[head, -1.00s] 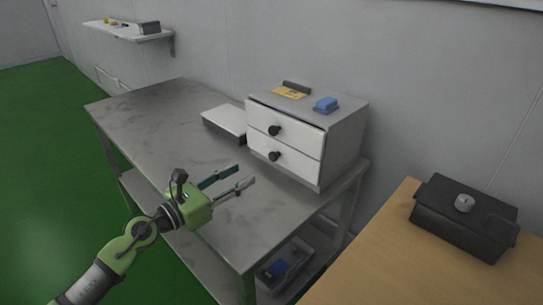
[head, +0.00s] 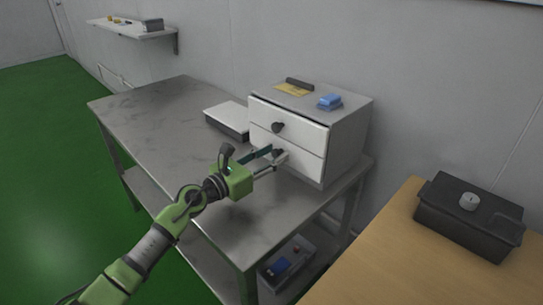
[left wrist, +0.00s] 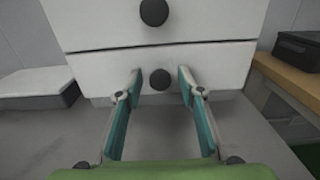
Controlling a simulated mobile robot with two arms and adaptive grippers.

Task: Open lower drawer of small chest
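The small chest (head: 345,139) is grey with two white drawers and stands on the grey metal table. The upper drawer (head: 304,129) and the lower drawer (head: 300,163) both look shut, each with a round black knob. My left gripper (head: 275,157) is open in front of the lower drawer. In the left wrist view its fingertips (left wrist: 160,77) lie on either side of the lower knob (left wrist: 160,79), with a gap on each side. The upper knob (left wrist: 154,12) is above them. My right gripper is not in view.
A white-topped box (head: 229,118) lies left of the chest. A blue object (head: 330,101) and a yellow label (head: 293,90) are on the chest's top. A wooden table (head: 378,250) with a black box (head: 467,216) stands to the right. The table's left part is clear.

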